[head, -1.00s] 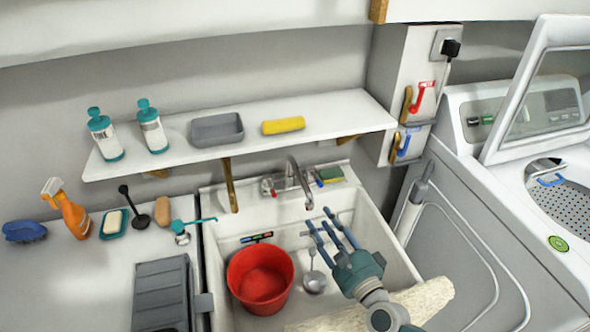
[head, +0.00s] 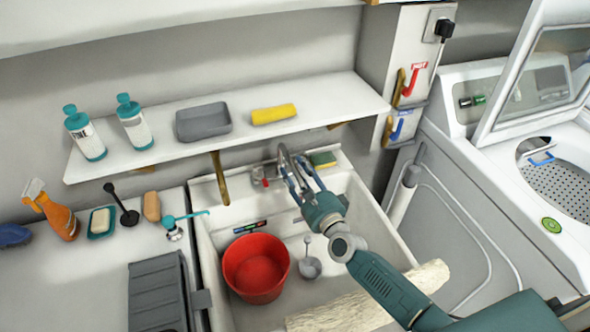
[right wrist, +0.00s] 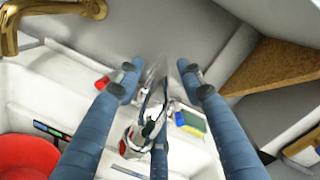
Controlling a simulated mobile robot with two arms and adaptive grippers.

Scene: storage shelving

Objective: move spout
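The chrome spout (head: 283,152) rises from the faucet at the back of the white sink (head: 215,250). My right gripper (head: 298,170) is at the spout, and its blue fingers hide much of it in the head view. In the right wrist view, the fingers of my right gripper (right wrist: 162,68) are spread apart. The faucet (right wrist: 132,140) shows between and beyond them, partly covered by the lower middle finger. I cannot tell whether any finger touches the spout. My left gripper is not in view.
A red bucket (head: 257,268) and ladle (head: 310,266) are in the sink. A sponge (head: 322,159) lies right of the faucet.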

